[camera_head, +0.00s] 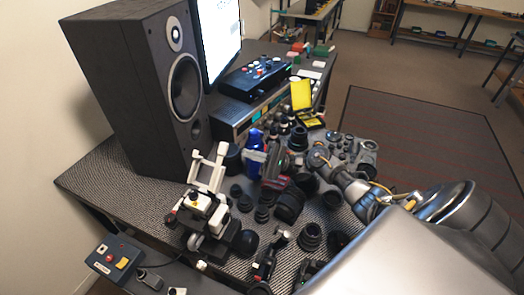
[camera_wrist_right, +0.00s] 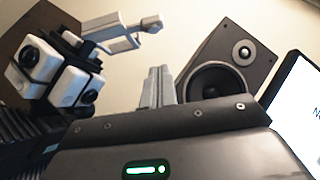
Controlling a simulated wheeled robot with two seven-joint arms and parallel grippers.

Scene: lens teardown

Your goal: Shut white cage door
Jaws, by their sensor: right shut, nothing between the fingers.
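The white cage (camera_head: 196,210) stands at the left front of the table. Its white door frame (camera_head: 210,170) is raised up and away from the body, so it stands open. In the right wrist view the cage body (camera_wrist_right: 72,75) is at upper left, with the door (camera_wrist_right: 118,32) sticking out to the right above it. My right gripper (camera_head: 252,156) is to the right of the cage, its fingers pointing left. In the wrist view its fingertips (camera_wrist_right: 158,84) are together, empty and apart from the door. My left gripper is not in view.
A tall dark speaker (camera_head: 140,75) stands behind the cage. Several black lens parts (camera_head: 288,207) crowd the table right of it. A blue bottle (camera_head: 254,138) and an open yellow case (camera_head: 302,96) are farther back. A control box (camera_head: 114,256) is at lower left.

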